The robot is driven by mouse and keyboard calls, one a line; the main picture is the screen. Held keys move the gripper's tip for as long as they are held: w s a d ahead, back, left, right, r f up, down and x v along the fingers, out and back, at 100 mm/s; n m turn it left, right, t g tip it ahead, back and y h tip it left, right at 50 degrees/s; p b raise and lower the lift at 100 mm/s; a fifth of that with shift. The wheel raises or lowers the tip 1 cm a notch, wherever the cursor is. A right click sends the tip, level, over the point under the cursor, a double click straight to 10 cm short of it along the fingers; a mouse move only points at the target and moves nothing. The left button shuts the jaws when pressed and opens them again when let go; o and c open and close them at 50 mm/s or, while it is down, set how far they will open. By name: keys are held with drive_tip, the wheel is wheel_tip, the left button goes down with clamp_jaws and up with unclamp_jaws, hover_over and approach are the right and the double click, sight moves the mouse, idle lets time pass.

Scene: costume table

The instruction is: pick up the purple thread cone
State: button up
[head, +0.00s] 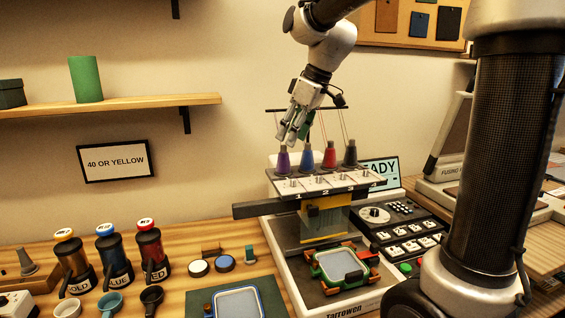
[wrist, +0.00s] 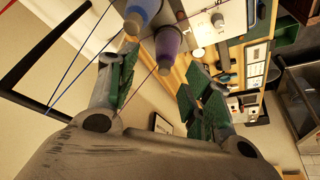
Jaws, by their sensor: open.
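The purple thread cone (head: 283,162) stands upright at the left end of a row of cones on top of the embroidery machine (head: 330,185). My gripper (head: 290,135) is just above it in the head view, with its fingers pointing down. In the wrist view the purple cone (wrist: 168,44) shows at the top, beyond and roughly between the fingertips. The green-padded fingers (wrist: 162,68) are apart with nothing between them. I cannot tell from these views whether a finger touches the cone.
The blue cone (head: 307,159) stands close to the right of the purple one, then the red cone (head: 330,156) and the black cone (head: 350,155). A thin dark thread bar (head: 310,109) with threads crosses near my gripper. The wall shelf (head: 150,104) is at left.

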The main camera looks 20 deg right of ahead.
sight(284, 152)
drive_tip(key=x, duration=0.6)
drive_tip(key=shift+s+a, duration=0.2)
drive_tip(key=shift+a, duration=0.15)
drive_tip(key=c, duration=0.9)
